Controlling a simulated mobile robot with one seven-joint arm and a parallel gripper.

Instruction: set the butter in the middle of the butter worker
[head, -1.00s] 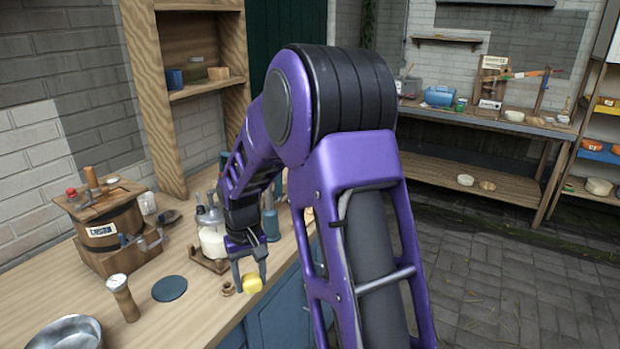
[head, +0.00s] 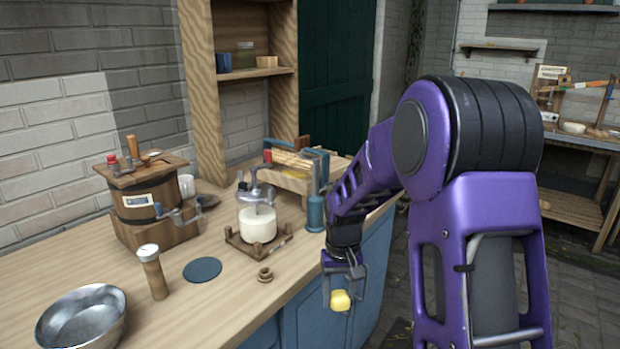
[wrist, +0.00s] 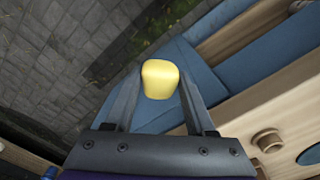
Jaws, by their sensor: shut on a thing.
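My gripper (head: 342,302) is shut on the yellow butter (head: 340,300), a small rounded block. In the wrist view the butter (wrist: 161,79) sits between the two fingertips, with the floor and blue cabinet front below. My gripper hangs just off the counter's front edge, in front of the blue cabinets. A wooden trough with a ribbed roller and a red end (head: 288,164), which looks like the butter worker, stands at the far end of the counter, behind my gripper. Its inside is partly hidden by a glass jar's metal top and a blue bottle-like tool.
The front counter strip is mostly clear.

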